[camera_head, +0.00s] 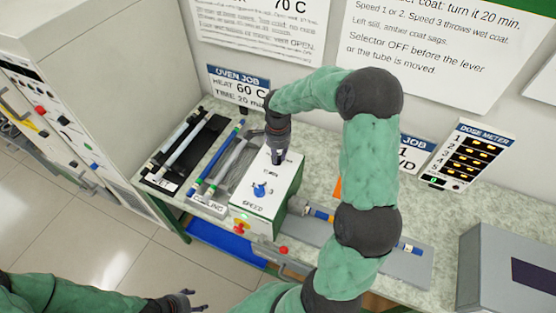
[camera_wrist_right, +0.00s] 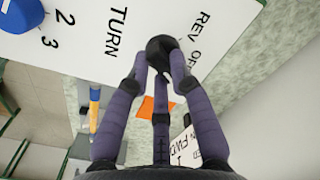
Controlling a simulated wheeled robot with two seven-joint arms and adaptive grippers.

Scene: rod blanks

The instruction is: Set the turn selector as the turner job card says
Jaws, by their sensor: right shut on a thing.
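The turner box (camera_head: 283,190) has a white top with a blue speed knob (camera_head: 260,189) marked TURN and SPEED. My right gripper (camera_head: 279,155) is over the far end of this top. In the right wrist view its fingers (camera_wrist_right: 160,62) are shut on the round black turn selector knob (camera_wrist_right: 160,44). REV and OFF labels show beside the knob; its pointer is hidden. The job card (camera_head: 412,155) is partly hidden by my right arm; in the wrist view the card (camera_wrist_right: 186,146) shows 1 and FWD. My left gripper (camera_head: 190,299) is open and empty at the bottom.
Left of the box are a cooling rack (camera_head: 208,203) with rods and a dark tray (camera_head: 158,181) with rods. A rod (camera_head: 320,214) extends right from the box. A dose meter (camera_head: 470,155) and grey box (camera_head: 507,270) stand at right. Signs hang behind.

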